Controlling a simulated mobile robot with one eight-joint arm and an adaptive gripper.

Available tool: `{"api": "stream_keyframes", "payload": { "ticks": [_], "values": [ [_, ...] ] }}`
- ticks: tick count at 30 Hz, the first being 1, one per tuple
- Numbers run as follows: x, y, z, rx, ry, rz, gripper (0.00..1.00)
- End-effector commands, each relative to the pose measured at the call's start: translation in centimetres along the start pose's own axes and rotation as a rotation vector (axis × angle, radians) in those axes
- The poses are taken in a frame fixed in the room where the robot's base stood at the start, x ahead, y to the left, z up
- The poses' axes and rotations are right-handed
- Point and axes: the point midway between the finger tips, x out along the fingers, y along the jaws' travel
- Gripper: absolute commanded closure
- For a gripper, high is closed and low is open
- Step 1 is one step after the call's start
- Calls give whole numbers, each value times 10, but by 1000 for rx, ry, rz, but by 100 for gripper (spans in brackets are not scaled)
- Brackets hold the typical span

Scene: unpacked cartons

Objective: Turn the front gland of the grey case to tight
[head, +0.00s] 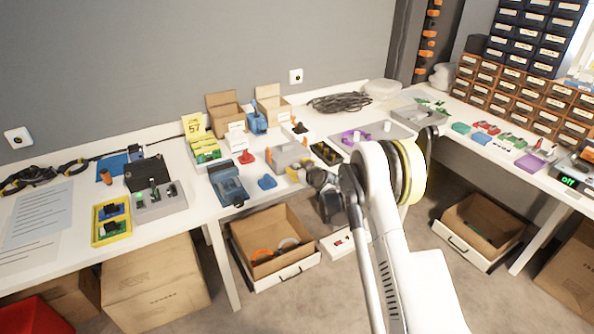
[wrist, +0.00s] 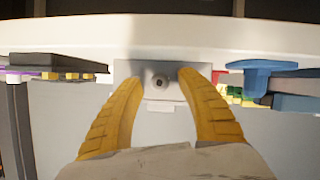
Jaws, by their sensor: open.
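The grey case (head: 286,155) stands on the white table, left of my arm in the head view. In the wrist view its grey face (wrist: 125,70) fills the middle. The front gland (wrist: 160,80) is a small round grey piece with a dark centre on that face. My gripper (wrist: 160,78) is open, with one yellow finger on each side of the gland. Visible gaps separate the fingers from the gland, and nothing is held. In the head view my wrist partly hides the gripper and the case's near side. How tight the gland is cannot be told.
A blue vise (head: 229,184) and a small blue piece (head: 267,182) lie left of the case. A red piece (head: 246,157) is near them. A purple tray (head: 355,136) lies to the right. An open carton (head: 272,241) is below the table edge.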

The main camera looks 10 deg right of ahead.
Motion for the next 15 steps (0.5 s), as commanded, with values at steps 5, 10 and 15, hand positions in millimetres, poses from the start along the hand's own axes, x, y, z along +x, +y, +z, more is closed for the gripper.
{"api": "stream_keyframes", "payload": {
  "ticks": [5,10,15],
  "values": [
    [2,0,-1,0,0,0,56],
    [2,0,-1,0,0,0,69],
    [2,0,-1,0,0,0,100]
  ]
}}
